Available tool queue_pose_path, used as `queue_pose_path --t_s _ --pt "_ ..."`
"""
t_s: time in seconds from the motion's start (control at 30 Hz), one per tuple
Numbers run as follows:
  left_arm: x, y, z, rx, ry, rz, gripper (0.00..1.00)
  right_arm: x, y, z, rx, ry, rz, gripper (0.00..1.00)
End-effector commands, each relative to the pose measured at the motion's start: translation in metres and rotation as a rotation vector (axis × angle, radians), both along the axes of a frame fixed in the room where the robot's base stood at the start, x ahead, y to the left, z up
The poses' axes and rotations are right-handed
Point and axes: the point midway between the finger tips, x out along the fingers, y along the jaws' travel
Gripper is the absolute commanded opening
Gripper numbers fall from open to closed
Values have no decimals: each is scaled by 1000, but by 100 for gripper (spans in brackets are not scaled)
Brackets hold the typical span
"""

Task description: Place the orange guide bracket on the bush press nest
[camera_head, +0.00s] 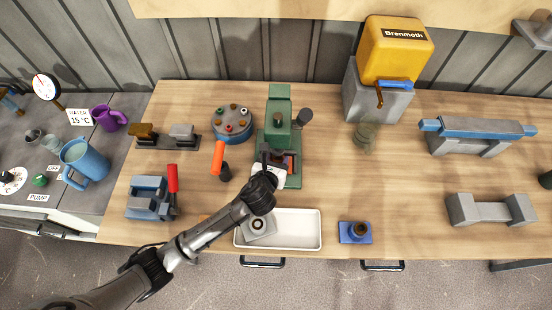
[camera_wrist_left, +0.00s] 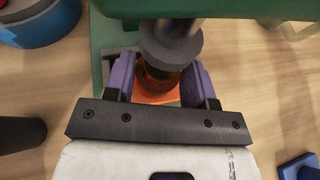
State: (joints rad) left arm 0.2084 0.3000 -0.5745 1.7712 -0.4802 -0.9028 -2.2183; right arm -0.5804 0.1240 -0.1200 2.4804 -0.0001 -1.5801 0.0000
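The green bush press (camera_head: 278,115) stands upright near the middle of the bench. The orange guide bracket (camera_wrist_left: 150,98) lies low under the press's grey round ram (camera_wrist_left: 170,45) in the left wrist view, with a dark round part over its middle. My left gripper (camera_wrist_left: 160,82) reaches into the press from the front. Its two purple finger pads stand on either side of the bracket, and the orange fills the gap between them. The ram and fingers hide much of the bracket and the nest, so I cannot tell how it is seated. My right gripper is out of view.
A white tray (camera_head: 302,243) with a grey block (camera_head: 259,231) stands in front of the press. A blue block with a dark ring (camera_head: 355,232) is to its right. A round blue fixture (camera_head: 232,125) and orange-handled tool (camera_head: 218,158) are at left.

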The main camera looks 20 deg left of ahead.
Motion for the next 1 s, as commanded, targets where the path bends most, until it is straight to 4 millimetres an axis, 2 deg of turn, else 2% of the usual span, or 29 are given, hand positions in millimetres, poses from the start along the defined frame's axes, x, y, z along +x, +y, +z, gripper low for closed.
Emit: queue_pose_path --t_s 0.03,0.27,0.57,0.67,1.0 --pt "0 0 -1 1 2 0 55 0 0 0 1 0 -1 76" --pt "0 0 0 1 2 0 76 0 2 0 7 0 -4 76" --pt "0 0 3 0 0 0 76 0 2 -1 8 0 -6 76" --pt "-11 -1 8 1 1 -2 76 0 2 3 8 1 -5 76" --pt "-68 -5 32 1 1 -3 76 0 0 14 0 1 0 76"
